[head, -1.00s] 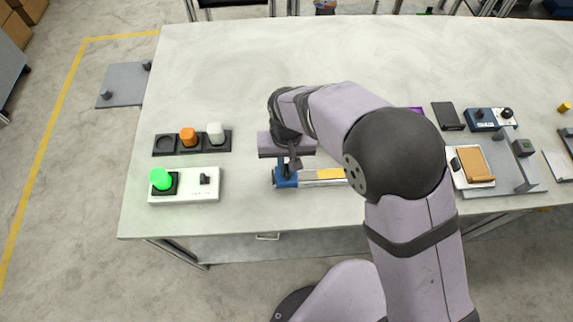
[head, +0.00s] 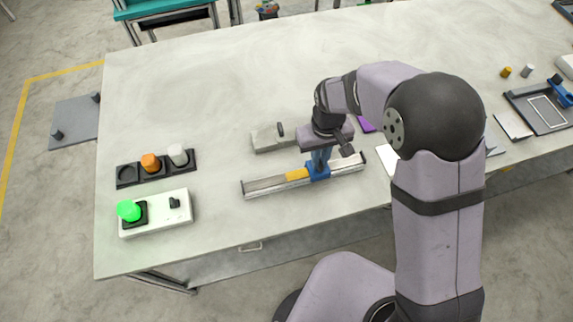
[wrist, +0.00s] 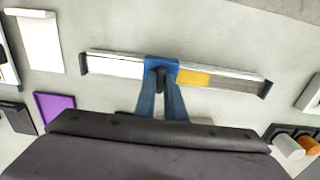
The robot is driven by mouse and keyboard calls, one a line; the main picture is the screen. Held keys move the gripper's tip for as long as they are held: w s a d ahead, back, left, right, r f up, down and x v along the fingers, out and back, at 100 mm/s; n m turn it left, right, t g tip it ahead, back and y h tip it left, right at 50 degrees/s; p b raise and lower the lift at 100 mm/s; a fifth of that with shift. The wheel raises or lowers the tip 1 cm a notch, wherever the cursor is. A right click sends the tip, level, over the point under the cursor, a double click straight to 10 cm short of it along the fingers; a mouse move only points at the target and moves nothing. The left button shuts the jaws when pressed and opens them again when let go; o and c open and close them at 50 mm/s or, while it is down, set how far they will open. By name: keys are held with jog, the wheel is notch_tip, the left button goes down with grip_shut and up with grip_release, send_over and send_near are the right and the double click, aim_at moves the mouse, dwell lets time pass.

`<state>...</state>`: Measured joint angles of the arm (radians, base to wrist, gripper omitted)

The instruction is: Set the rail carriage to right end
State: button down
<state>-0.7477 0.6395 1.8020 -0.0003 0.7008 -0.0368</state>
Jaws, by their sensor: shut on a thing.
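The rail (head: 262,186) lies on the table in front of me, a silver bar with dark end stops and a yellow section (head: 297,174). The blue rail carriage (head: 319,172) sits on it, right of the yellow section and short of the right end stop. My gripper (head: 321,158) is above the carriage. In the wrist view, the rail (wrist: 115,65) runs across the picture, and the blue fingers of my gripper (wrist: 161,85) are shut on the carriage's dark knob (wrist: 160,76). The carriage (wrist: 170,64) shows around the knob there.
A grey block with a dark lever (head: 268,138) lies behind the rail. At left are a white box (head: 175,207) with a green button and a black holder (head: 128,175) with orange and white cylinders. A purple item (head: 365,125) lies right of my gripper.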

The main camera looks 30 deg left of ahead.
jog(key=w+d, duration=0.7)
jog(key=shift+w+d+r, duration=0.1)
jog(key=shift+w+d, duration=0.1)
jog(key=shift+w, duration=0.1)
jog(key=c, duration=1.8)
grip_release()
jog(key=shift+w+d, duration=0.1)
jog(key=shift+d, duration=0.05)
jog(key=shift+r, duration=0.1)
jog(key=shift+r+b, duration=1.05)
jog(key=shift+r, duration=2.5)
